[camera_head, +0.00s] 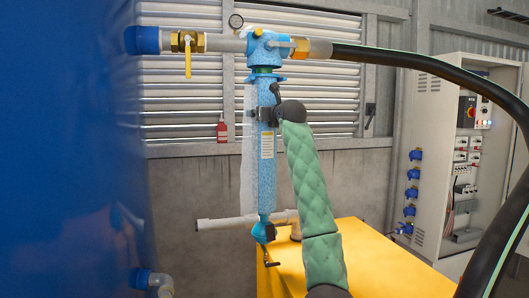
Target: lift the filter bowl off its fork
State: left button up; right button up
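The filter bowl (266,180) is a long, speckled blue tube with a pale label, hanging upright below the blue filter head (265,50). A green ring shows at the neck between them. A blue drain fitting with a dark lever sits at its lower end (262,232). My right arm, in a green padded sleeve, rises from the bottom edge. Its dark gripper (265,114) is at the upper part of the bowl, with dark parts across and beside the tube. Whether the fingers are closed on it is unclear. I cannot make out a fork. My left gripper is out of view.
A blue tank (65,150) fills the left side. A pipe with a yellow-handled valve (187,45) joins it to the head. A black hose (430,65) curves down the right. A yellow surface (370,255) lies below; an electrical cabinet (455,150) stands behind.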

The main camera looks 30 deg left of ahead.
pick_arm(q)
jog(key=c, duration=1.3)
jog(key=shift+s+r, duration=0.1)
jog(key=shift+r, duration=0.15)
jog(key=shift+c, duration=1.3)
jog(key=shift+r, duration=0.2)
